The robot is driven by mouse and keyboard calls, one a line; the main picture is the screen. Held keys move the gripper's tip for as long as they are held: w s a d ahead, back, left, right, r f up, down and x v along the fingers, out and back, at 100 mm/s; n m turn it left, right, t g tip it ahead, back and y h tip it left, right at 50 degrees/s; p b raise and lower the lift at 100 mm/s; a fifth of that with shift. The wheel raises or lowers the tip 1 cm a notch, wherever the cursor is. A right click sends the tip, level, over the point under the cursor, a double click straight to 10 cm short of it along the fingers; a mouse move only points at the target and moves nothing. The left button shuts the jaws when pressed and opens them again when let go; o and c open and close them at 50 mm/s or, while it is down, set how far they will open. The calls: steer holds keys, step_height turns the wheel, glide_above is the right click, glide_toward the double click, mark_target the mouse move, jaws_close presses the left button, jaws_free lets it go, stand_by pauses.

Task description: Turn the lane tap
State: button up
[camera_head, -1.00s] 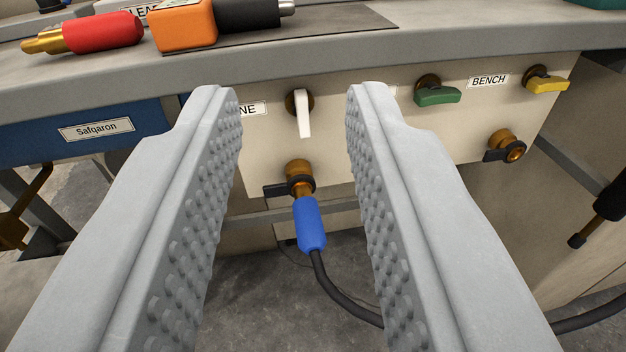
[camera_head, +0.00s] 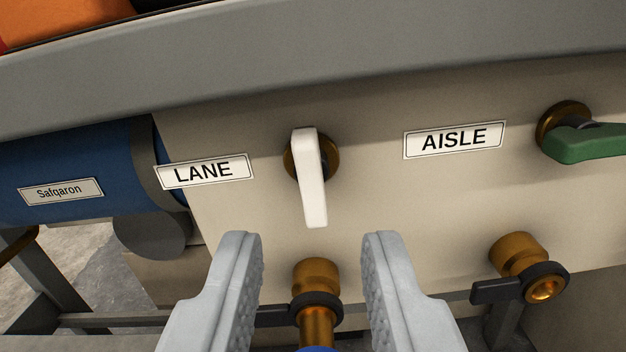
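The lane tap (camera_head: 310,180) has a white lever on a brass boss, to the right of the LANE label (camera_head: 205,171) on the beige panel. Its lever points down, tilted slightly. My gripper (camera_head: 312,245) is open and empty. Its fingertips show just below the lever's lower end, one to each side of it. Below the tap, between the fingers, is a brass outlet (camera_head: 317,275) with a black collar. The blue end of a hose connector (camera_head: 317,349) just shows at the bottom edge.
To the right are the AISLE label (camera_head: 454,138) and its green tap lever (camera_head: 585,142), pointing sideways. A second brass outlet (camera_head: 516,255) sits below right. A grey ledge (camera_head: 310,80) overhangs the panel. A blue cylinder (camera_head: 70,170) labelled Safqaron is at the left.

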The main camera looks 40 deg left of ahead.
mark_target(310, 191)
steer(key=shift+x, duration=2.2)
steer(key=shift+a, duration=0.1)
jaws_close()
